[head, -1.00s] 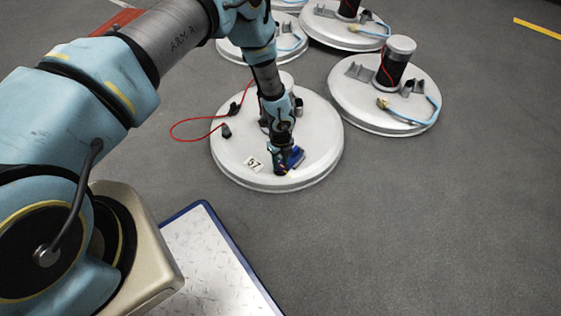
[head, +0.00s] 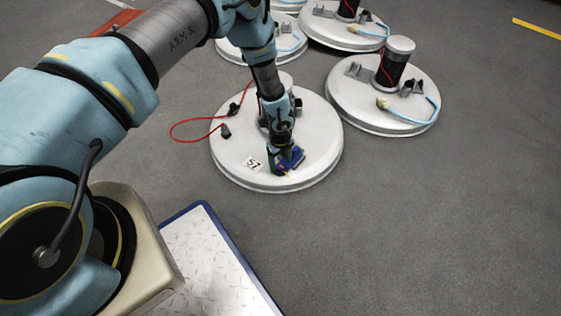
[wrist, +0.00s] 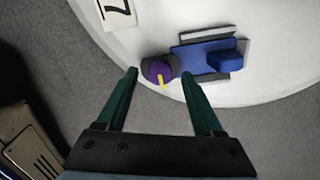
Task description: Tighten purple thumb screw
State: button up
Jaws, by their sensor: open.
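The purple thumb screw (wrist: 158,70) shows in the wrist view on a dark round mount beside a blue block (wrist: 205,57). A yellow marker stands out from the screw toward my gripper. My gripper (wrist: 162,78) is open, with one green finger on each side of the screw. I cannot tell how far the fingertips are from it in depth. In the head view my gripper (head: 281,168) points down at the front of the white round tank lid (head: 232,168), and mostly hides the screw.
A label reading 57 (head: 252,163) lies left of the gripper on the lid. A red cable (head: 190,139) loops off the lid's left edge. A similar lid (head: 350,113) with a dark cylinder stands to the right. Bare grey floor lies in front and right.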

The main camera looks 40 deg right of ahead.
aim_at(280, 165)
notch_tip(280, 165, up, 11)
jog(key=p, duration=0.3)
jog(key=shift+f, duration=0.1)
dwell(0.4)
jog(key=w+a+r+n+t, duration=0.1)
jog(key=w+a+r+n, duration=0.65)
jog(key=r, duration=0.35)
jog(key=w+a+r+n, duration=0.7)
jog(key=w+a+r, duration=0.2)
jog(key=r, duration=0.1)
jog(key=s+a+r+n, duration=0.4)
jog(key=a+r+n, duration=0.55)
jog(key=a, duration=0.25)
jog(key=s+a+r+n, duration=0.3)
jog(key=a+r+n, duration=0.5)
jog(key=a+n, duration=0.4)
notch_tip(280, 165, up, 33)
jog(key=m+p, duration=0.1)
jog(key=p, duration=3.1)
jog(key=shift+a+f+t+p, duration=0.2)
jog(key=shift+a+t+p, duration=0.05)
jog(key=shift+t+p, duration=0.1)
jog(key=shift+s, duration=0.1)
